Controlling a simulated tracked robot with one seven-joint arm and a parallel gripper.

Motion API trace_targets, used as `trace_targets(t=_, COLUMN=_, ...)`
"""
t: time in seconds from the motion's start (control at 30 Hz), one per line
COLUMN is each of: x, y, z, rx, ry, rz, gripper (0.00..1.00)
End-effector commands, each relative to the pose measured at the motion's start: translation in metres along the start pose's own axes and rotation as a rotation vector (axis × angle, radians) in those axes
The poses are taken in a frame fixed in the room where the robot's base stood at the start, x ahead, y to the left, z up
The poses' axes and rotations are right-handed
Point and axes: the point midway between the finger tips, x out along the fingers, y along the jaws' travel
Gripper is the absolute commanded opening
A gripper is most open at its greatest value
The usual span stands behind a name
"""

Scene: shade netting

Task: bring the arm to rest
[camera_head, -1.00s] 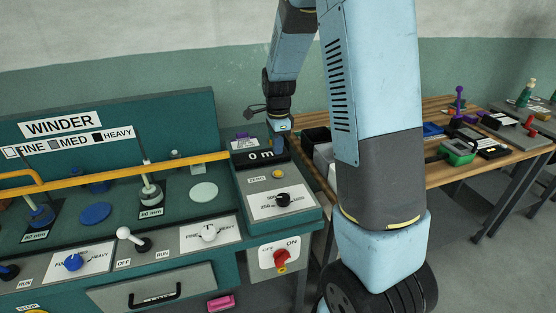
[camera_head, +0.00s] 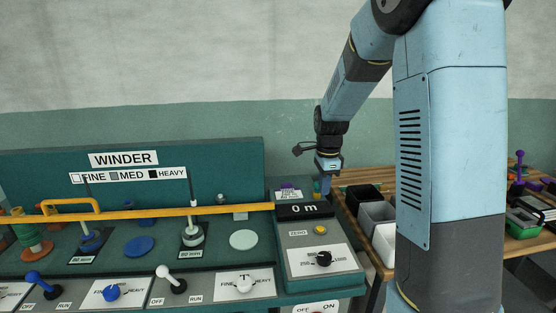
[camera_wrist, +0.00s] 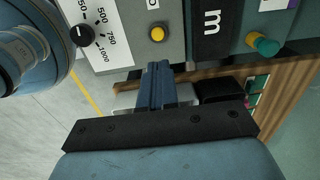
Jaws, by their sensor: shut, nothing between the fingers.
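My gripper (camera_head: 326,186) hangs at the end of my blue and grey arm, just right of the winder's counter display (camera_head: 304,209) in the head view. The display reads "0 m". In the wrist view my gripper (camera_wrist: 154,72) shows its two fingers together with nothing between them. The fingertips appear over the edge of the winder's control box, near a yellow button (camera_wrist: 157,34). I cannot tell from these views how far they are above it.
The winder (camera_head: 140,270) fills the left, with levers, knobs and a yellow rail (camera_head: 160,212). The wall above is clear.

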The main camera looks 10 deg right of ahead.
Motion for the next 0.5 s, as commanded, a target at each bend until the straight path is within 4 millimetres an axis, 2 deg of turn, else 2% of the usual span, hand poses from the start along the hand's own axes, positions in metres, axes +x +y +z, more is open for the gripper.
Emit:
trace_targets(t=0.17, x=-0.030, y=0.020, z=0.001, rx=-0.125, ry=-0.010, rz=-0.045, gripper=0.00)
trace_targets(t=0.5, x=-0.098, y=0.085, z=0.003, rx=-0.517, ry=0.008, rz=-0.165, gripper=0.00)
